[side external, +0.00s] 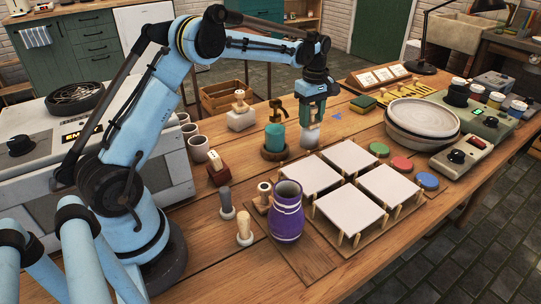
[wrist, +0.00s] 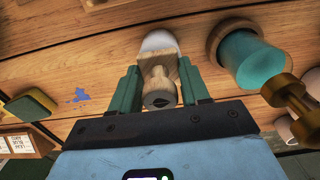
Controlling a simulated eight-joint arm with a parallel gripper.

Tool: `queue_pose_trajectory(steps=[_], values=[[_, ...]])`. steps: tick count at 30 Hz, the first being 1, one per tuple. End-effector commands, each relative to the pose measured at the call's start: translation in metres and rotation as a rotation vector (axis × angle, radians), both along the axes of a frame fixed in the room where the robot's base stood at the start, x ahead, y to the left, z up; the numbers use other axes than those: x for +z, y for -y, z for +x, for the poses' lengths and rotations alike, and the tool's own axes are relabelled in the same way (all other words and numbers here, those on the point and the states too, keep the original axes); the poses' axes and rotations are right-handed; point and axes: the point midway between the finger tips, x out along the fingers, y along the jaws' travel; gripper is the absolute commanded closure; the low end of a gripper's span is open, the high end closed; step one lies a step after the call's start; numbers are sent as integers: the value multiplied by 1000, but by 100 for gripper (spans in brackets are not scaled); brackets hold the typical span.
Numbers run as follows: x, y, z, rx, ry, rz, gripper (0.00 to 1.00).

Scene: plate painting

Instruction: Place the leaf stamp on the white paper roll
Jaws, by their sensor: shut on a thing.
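The leaf stamp (wrist: 160,90) has a wooden handle with a dark leaf mark on its end and a rounded white part beyond it. My gripper (side external: 311,118) is shut on its handle, with green fingers on both sides in the wrist view (wrist: 160,84). In the side view the white end of the stamp (side external: 310,137) shows below my fingers, close to the table; I cannot tell if it touches. A small white-topped roll on a wooden stand (side external: 264,190) is left of the purple vase; I cannot tell if it is the white paper roll.
A teal pump bottle (side external: 275,137) stands just left of my gripper; it shows at right in the wrist view (wrist: 248,60). White square tiles (side external: 322,171) on pegs lie in front. A purple vase (side external: 286,212), stacked plates (side external: 421,122) and colour pads (side external: 402,165) are around them.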

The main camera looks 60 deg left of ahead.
Motion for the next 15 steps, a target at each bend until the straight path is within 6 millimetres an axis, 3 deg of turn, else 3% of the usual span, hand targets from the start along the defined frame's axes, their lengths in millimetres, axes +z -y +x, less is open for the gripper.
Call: queue_pose_trajectory(steps=[8, 9, 13, 15], values=[[-3, 0, 0, 0, 0, 0, 84], [-3, 0, 0, 0, 0, 0, 50], [-3, 0, 0, 0, 0, 0, 30], [-3, 0, 0, 0, 0, 0, 29]])
